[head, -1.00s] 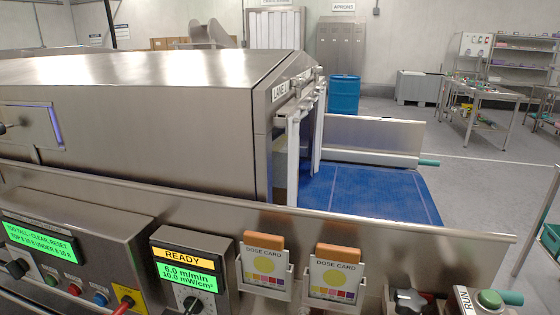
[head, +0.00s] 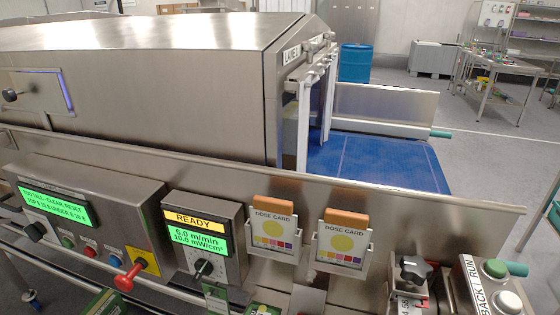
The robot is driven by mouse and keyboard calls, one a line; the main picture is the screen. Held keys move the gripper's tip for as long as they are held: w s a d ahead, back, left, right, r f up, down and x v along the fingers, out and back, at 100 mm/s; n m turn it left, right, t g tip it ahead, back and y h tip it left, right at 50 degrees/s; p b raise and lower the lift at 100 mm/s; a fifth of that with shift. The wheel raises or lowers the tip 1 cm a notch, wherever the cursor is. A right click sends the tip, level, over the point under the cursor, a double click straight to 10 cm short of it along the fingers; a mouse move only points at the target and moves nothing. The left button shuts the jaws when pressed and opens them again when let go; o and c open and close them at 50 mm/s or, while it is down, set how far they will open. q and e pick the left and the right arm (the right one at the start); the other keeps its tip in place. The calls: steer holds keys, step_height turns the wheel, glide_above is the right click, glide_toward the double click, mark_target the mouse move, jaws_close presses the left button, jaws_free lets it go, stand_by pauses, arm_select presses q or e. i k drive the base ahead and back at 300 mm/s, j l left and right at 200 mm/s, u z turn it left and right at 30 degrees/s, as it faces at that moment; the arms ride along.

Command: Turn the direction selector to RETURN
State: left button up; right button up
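No knob in the head view carries a label I can read as direction or RETURN, so I cannot tell which one is the direction selector. A black knob (head: 35,232) sits at the left end of the left control box. A red handle (head: 128,278) on a yellow plate is at that box's right end. A black knob with a light pointer mark (head: 203,268) is below the READY display (head: 198,233). A black star-shaped knob (head: 415,268) is at the lower right. Neither of my grippers is in view.
A long steel rail (head: 390,192) runs behind the controls, in front of the tunnel housing (head: 140,85) and blue belt (head: 380,160). Two dose card holders (head: 343,258) hang from it. A box labelled BACK / RUN (head: 478,290) has green and white buttons.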

mark_target(36, 231)
steer(key=u, duration=1.3)
